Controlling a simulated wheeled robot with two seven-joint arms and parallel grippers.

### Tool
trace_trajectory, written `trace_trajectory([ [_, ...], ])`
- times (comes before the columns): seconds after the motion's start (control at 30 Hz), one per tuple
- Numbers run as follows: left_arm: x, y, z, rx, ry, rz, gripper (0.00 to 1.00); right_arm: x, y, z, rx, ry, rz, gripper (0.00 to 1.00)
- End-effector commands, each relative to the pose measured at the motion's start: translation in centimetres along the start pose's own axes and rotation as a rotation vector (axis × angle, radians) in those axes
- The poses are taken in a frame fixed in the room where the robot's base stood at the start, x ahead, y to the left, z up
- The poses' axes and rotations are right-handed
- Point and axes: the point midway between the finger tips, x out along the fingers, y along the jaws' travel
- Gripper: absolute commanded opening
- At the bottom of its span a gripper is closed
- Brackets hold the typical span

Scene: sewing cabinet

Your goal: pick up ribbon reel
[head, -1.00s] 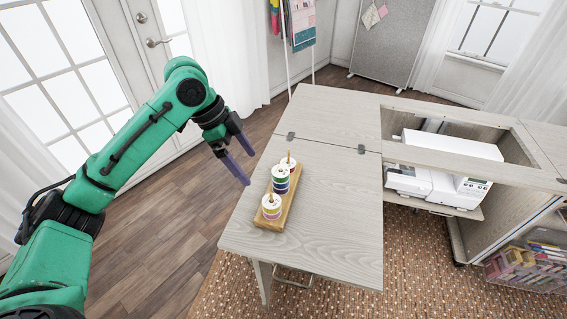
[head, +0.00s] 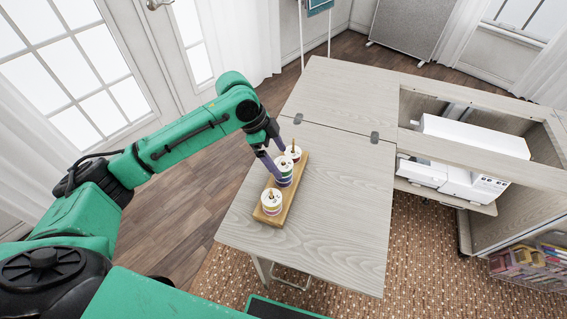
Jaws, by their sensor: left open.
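Ribbon reels stand on pegs on a wooden stand (head: 283,213) on the table's left leaf. The near reel (head: 271,203) has a white top and a purple and yellow band. The middle stack (head: 286,175) shows green and darker bands. The far reel (head: 295,153) has a white top and is partly behind the middle peg. My left gripper (head: 276,163) is open, its purple fingers pointing down beside the left of the middle stack and the far reel. I cannot tell if they touch. My right gripper is not in view.
The pale wood table leaf (head: 335,205) is clear right of the stand. A white sewing machine (head: 465,155) sits in the cabinet opening on the right. A clear bin (head: 530,265) of coloured supplies is at the lower right.

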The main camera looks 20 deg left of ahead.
Motion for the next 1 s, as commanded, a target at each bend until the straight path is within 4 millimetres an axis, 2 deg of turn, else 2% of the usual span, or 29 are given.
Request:
trace_trajectory([
  [0.13,2.0,0.0,-0.1,0.001,0.000,0.000,1.00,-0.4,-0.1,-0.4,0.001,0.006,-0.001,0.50],
  [0.33,2.2,0.0,0.0,0.001,0.000,-0.001,1.00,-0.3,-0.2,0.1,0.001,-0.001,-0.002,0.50],
  [0.47,2.2,0.0,0.0,0.001,-0.001,-0.001,0.50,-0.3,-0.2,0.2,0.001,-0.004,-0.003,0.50],
  [0.5,2.2,0.0,0.0,0.001,-0.001,-0.002,0.35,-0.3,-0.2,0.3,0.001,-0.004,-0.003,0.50],
  [0.57,2.2,0.0,0.0,0.001,-0.001,-0.002,0.13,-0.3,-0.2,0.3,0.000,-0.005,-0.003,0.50],
  [0.83,2.0,0.0,-0.1,0.001,0.000,-0.002,0.12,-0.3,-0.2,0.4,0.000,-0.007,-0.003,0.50],
  [1.0,0.6,-0.1,-0.6,0.000,0.001,-0.004,0.12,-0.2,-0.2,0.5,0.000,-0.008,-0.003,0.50],
])
